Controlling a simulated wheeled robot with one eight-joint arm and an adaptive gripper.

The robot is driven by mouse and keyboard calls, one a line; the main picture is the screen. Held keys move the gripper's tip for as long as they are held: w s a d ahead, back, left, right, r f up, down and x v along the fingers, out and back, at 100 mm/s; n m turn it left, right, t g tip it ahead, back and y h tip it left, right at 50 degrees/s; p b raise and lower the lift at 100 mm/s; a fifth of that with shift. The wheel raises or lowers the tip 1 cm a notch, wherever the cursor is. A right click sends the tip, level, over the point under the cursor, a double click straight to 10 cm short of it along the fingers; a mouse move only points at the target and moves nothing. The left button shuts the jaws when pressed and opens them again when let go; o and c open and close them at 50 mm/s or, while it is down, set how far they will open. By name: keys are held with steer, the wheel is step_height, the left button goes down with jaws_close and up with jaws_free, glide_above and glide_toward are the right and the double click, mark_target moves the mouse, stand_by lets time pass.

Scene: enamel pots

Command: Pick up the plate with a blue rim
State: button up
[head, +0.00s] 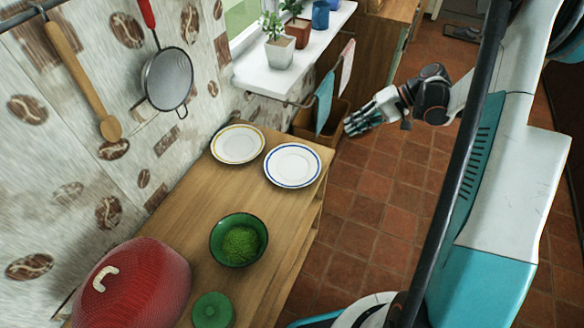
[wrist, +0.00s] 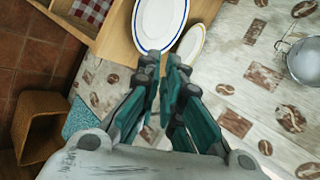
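The plate with a blue rim (head: 292,165) is white and lies flat near the far right corner of the wooden table. In the wrist view the blue-rimmed plate (wrist: 159,22) shows at the top, just beyond the fingertips, partly cut off by the frame. My gripper (head: 356,124) is to the right of the plate in the head view, out past the table's edge and apart from it. In the wrist view my gripper (wrist: 161,66) has a narrow gap between its teal fingers, with nothing held.
A plate with a yellow rim (head: 237,144) lies close to the left of the blue-rimmed one. A green bowl (head: 238,241), a green lid (head: 212,310) and a red mesh dome (head: 135,285) are nearer on the table. A windowsill (head: 262,75) with potted plants is behind.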

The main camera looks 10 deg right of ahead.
steer(key=s+d+f+y+b, duration=0.1)
steer(key=s+d+f+y, duration=0.25)
steer(key=f, duration=0.55)
steer(key=b, duration=0.2)
glide_toward(317, 166)
steer(key=a, duration=0.2)
steer(key=shift+h, duration=0.25)
steer(key=shift+f+b+x, duration=0.25)
steer(key=shift+b+x, duration=1.15)
steer(key=shift+x, duration=1.5)
steer(key=shift+w+d, duration=0.15)
steer(key=shift+d, duration=0.05)
jaws_close()
steer(key=shift+r, duration=0.1)
